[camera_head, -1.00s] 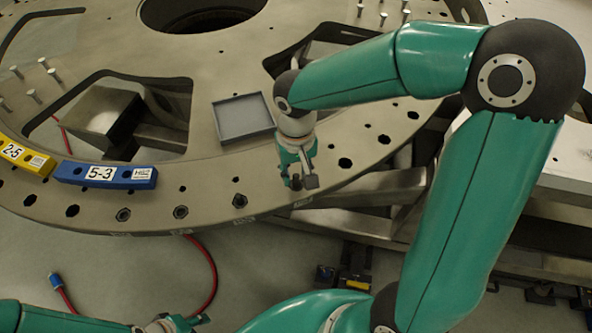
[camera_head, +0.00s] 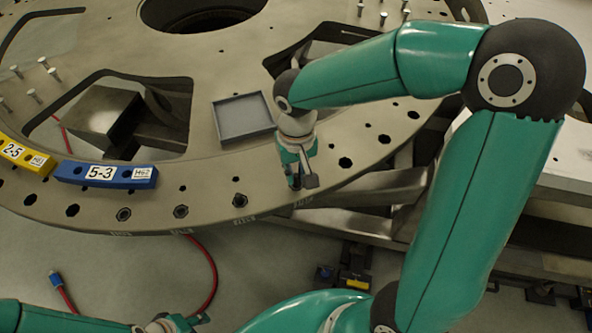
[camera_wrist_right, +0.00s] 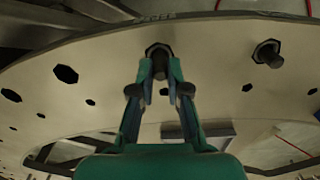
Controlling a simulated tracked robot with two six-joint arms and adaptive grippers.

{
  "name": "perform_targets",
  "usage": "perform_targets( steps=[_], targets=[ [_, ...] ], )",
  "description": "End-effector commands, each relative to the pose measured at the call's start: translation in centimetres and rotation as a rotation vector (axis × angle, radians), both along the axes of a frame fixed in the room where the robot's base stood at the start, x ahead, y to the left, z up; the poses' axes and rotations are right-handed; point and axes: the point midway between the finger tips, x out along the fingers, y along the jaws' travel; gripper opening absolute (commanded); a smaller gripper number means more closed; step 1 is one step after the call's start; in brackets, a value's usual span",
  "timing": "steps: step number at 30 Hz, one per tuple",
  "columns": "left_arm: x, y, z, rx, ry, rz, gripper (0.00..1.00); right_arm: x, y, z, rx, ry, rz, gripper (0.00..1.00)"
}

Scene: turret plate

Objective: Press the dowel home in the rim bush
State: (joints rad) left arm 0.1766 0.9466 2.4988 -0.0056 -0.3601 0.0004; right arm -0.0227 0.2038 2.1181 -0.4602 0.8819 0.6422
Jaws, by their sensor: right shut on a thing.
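The turret plate's rim (camera_head: 330,187) runs along the front with a row of holes. My right gripper (camera_head: 296,184) is low over this rim, pointing down. In the right wrist view the right gripper (camera_wrist_right: 160,75) is shut on a dark dowel (camera_wrist_right: 160,68), which stands at a dark-edged rim hole, the bush (camera_wrist_right: 153,48). The fingers hide part of the dowel, and I cannot tell how deep it sits. My left gripper (camera_head: 172,325) is at the bottom edge, away from the plate; its jaws are too small to read.
A grey tray (camera_head: 217,121) lies on the plate beside my right gripper and looks empty. Blue (camera_head: 75,171) and yellow (camera_head: 37,163) labelled blocks sit on the rim at left. Several pins (camera_head: 53,72) stand farther back. A red hose (camera_head: 213,265) hangs below the rim.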

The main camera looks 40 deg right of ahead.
Motion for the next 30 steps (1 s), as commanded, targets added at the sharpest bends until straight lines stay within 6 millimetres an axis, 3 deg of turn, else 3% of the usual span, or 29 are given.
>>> perform_targets(
  steps=[30],
  targets=[
    [-0.01, 0.00, -0.82, 0.000, 0.000, 0.000, 0.40, -0.11, -0.04, -0.96, 0.000, 0.003, -0.001, 0.00]
  ],
)
